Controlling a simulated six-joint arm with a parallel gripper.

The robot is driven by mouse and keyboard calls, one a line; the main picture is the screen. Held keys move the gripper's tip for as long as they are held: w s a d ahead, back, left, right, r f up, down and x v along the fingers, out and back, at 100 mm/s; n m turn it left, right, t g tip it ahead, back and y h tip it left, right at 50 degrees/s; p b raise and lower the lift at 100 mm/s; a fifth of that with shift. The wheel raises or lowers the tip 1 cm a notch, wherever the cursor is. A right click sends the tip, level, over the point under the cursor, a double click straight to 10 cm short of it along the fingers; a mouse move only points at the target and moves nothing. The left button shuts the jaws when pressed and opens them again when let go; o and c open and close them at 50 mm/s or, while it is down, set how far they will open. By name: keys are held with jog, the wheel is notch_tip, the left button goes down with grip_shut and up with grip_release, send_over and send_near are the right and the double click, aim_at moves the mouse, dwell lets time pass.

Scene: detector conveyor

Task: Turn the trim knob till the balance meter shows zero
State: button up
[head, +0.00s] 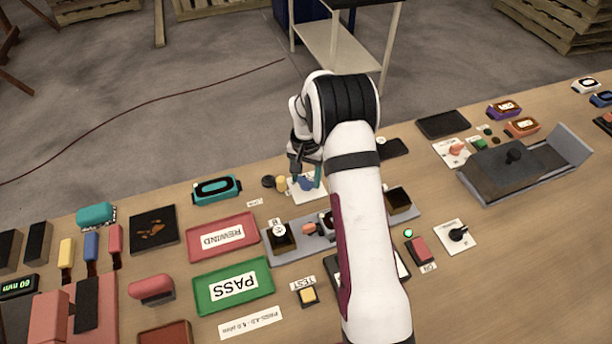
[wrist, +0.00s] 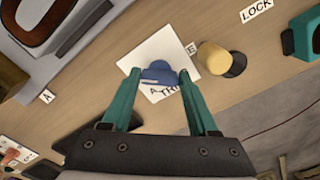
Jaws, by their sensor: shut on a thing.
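The trim knob (wrist: 158,73) is blue and sits on a white card (wrist: 148,50) with partly covered lettering that seems to read TRIM. My gripper (wrist: 160,76) has its two teal fingers on either side of the knob, shut on it. In the head view the blue knob (head: 306,184) shows below my gripper (head: 306,180), beyond the conveyor. I cannot make out a balance meter for certain. A dark panel (head: 342,278) is mostly hidden behind my arm, so no needle or reading shows.
A teal device (head: 215,190) lies farther left. The grey conveyor (head: 295,252) runs in front, partly behind my arm. Red (head: 250,220) and green (head: 267,270) trays lie left.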

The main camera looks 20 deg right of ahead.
aim_at(306, 180)
jog(key=o, duration=1.4)
jog(key=shift+r, duration=0.1)
notch_tip(306, 180, up, 16)
jog(key=shift+f, duration=0.2)
